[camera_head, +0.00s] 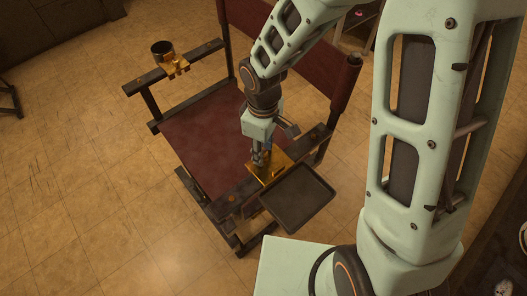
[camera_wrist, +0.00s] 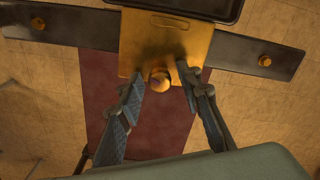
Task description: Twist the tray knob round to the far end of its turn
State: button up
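The tray knob (camera_wrist: 160,79) is a small round brass knob at the near edge of a brass plate (camera_wrist: 140,50). The plate (camera_head: 277,165) sits on the chair's armrest, beside the dark square tray (camera_head: 298,199). The tray's edge also shows at the top of the wrist view (camera_wrist: 190,9). My gripper (camera_wrist: 159,75) is open, with one finger on each side of the knob and a gap visible on both sides. In the head view my gripper (camera_head: 260,158) points down at the plate and hides the knob.
The chair has a dark red seat (camera_head: 200,135) and a red backrest (camera_head: 290,45). The opposite armrest (camera_head: 145,82) carries a dark cup holder (camera_head: 163,49) on a brass bracket. Bolts (camera_wrist: 264,61) stand on the near armrest. Tiled floor (camera_head: 70,170) lies open at left.

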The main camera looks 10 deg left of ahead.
jog(key=shift+f+m+b, duration=0.1)
jog(key=shift+m+b, duration=1.35)
jog(key=shift+m, duration=1.75)
jog(key=m+b, duration=0.1)
jog(key=m, duration=0.3)
jog(key=shift+c, duration=0.2)
grip_shut()
jog(key=n+p, duration=0.1)
jog(key=n, duration=0.4)
jog(key=shift+n+p, duration=1.25)
jog(key=shift+n, duration=1.75)
